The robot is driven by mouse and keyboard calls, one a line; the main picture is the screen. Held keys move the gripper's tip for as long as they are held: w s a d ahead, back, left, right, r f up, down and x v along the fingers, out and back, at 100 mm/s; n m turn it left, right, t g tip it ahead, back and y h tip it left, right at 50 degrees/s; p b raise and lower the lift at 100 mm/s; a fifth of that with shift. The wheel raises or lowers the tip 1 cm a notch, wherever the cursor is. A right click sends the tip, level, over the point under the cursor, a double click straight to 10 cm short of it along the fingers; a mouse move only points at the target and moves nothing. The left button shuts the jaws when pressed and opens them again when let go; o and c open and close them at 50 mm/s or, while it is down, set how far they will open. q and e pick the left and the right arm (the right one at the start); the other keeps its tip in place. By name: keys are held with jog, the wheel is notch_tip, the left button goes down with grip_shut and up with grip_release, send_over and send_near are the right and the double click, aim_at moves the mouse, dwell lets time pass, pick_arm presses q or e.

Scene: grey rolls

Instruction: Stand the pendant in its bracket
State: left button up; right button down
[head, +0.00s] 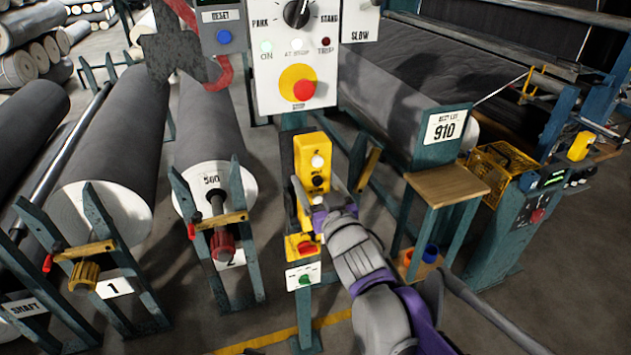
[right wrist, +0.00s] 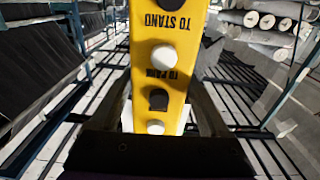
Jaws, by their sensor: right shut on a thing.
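The yellow pendant (head: 312,152), a long box with white and black buttons, stands roughly upright in front of the teal post below the white control panel. My right gripper (head: 314,205) is shut on the pendant across its middle. In the right wrist view the pendant (right wrist: 172,80) runs up between the two dark fingers, its lettering upside down. A yellow part with a red button (head: 305,247) shows just below the gripper; I cannot tell whether it belongs to the pendant. The bracket cannot be made out clearly. My left gripper is not in view.
The control panel (head: 297,60) with a red stop button hangs close above the pendant. A small label plate with a green button (head: 303,277) is below. Grey rolls (head: 115,150) in teal stands are left. A wooden-topped stand (head: 447,184) and yellow basket (head: 500,165) are right.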

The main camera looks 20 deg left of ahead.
jog(key=shift+w+a, duration=0.1)
jog(key=shift+x, duration=2.15)
jog(key=shift+w+a, duration=0.1)
jog(key=shift+w, duration=0.1)
jog(key=shift+p+x, duration=0.35)
jog(key=shift+x, duration=0.95)
jog(key=shift+f, duration=0.15)
notch_tip(320, 180, down, 3)
jog(key=shift+r+b, duration=0.2)
jog(key=shift+b, duration=0.85)
grip_release()
